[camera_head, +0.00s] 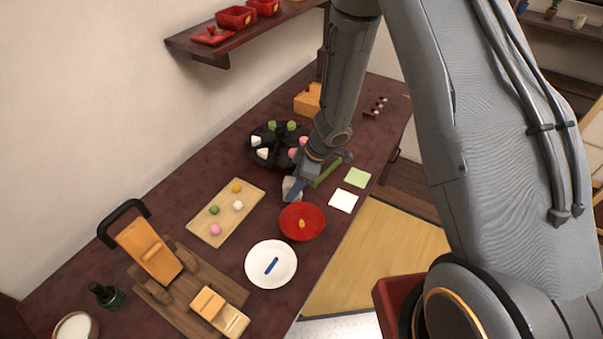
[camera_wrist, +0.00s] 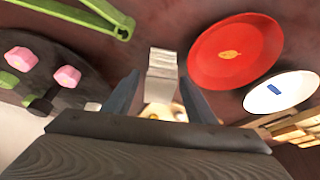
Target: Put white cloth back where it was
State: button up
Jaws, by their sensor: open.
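A small white folded cloth or block (camera_wrist: 162,62) shows between and just beyond my fingertips in the wrist view. In the head view it is a pale patch (camera_head: 289,186) beside my gripper (camera_head: 298,188), partly hidden. My gripper is open, with one finger on each side in the wrist view (camera_wrist: 159,76); contact cannot be told. A flat white square (camera_head: 343,201) lies near the table's right edge, below a pale green square (camera_head: 356,177). I cannot tell which white piece is the cloth named.
A red bowl (camera_head: 302,222) and white plate (camera_head: 271,264) stand close in front of my gripper. Green tongs (camera_head: 327,173) lie close by. A dark round tray (camera_head: 259,143) holds coloured pieces. A wooden board (camera_head: 206,226) bears small balls. A slicer-like wooden device (camera_head: 150,252) stands at front left.

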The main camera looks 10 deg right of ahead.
jog(key=d+r+m+t+h, duration=0.2)
jog(key=d+r+m, duration=0.2)
jog(key=d+r, duration=0.45)
jog(key=d+r+m+t+h, duration=0.25)
jog(key=d+r, duration=0.25)
jog(key=r, duration=0.7)
jog(key=s+d+r+m+g, duration=0.1)
jog(key=s+r+m+g, duration=0.3)
jog(key=s+m, duration=0.4)
jog(key=s, duration=0.7)
jog(key=shift+r, duration=0.15)
